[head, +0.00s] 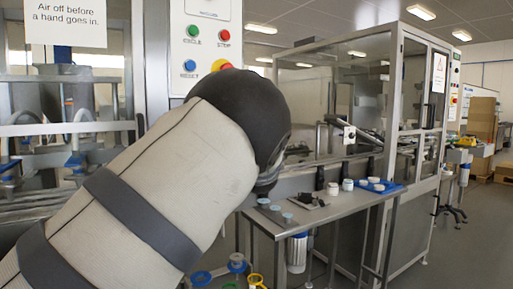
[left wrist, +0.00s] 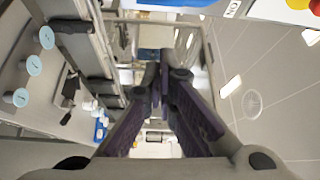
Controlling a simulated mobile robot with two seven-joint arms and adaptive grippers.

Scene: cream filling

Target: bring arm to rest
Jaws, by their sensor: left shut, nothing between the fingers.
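My left arm (head: 150,190), with pale links and dark bands, comes in from the left and fills much of the lower left of the head view. Its dark rounded joint stands in front of the control panel. In the head view my left gripper is mostly hidden behind that joint. In the left wrist view my left gripper (left wrist: 163,78) shows two dark fingers that meet at the tips, with nothing held between them. My right gripper is in neither view.
A metal side table (head: 325,214) holds pale blue discs, white jars (head: 347,184) and a blue tray (head: 397,188), right of the arm. A glass-walled machine (head: 415,100) stands behind it. Containers with blue and yellow rims (head: 256,281) sit below.

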